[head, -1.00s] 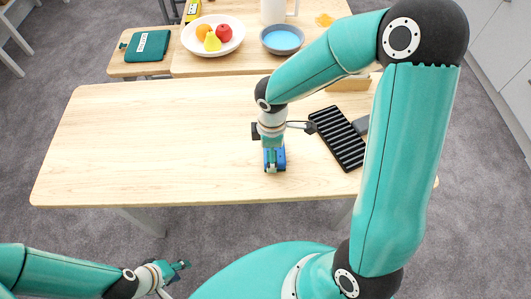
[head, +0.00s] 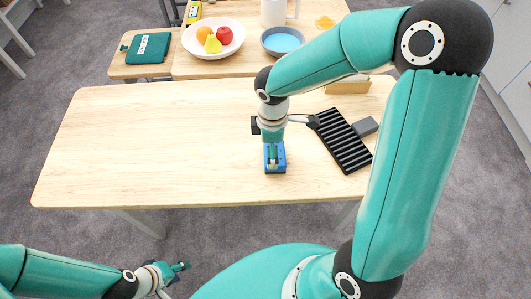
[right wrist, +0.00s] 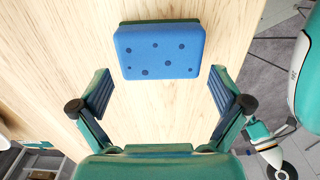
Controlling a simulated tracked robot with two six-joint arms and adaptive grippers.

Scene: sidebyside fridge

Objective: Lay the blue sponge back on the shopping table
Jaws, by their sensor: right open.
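The blue sponge (head: 275,165) lies on the light wooden table (head: 150,140) near its front edge. In the right wrist view the blue sponge (right wrist: 160,50) shows dark spots on top and a dark green edge, lying flat on the wood. My right gripper (right wrist: 162,92) is open, its two fingers spread wide and apart from the sponge. In the head view my right gripper (head: 273,148) is just above the sponge and partly covers it. My left gripper (head: 181,267) is low at the lower left, off the table; its jaws are too small to read.
A black ribbed rack (head: 342,140) and a grey block (head: 365,126) lie right of the sponge. A wooden box (head: 348,86) stands at the back. The table's left half is clear.

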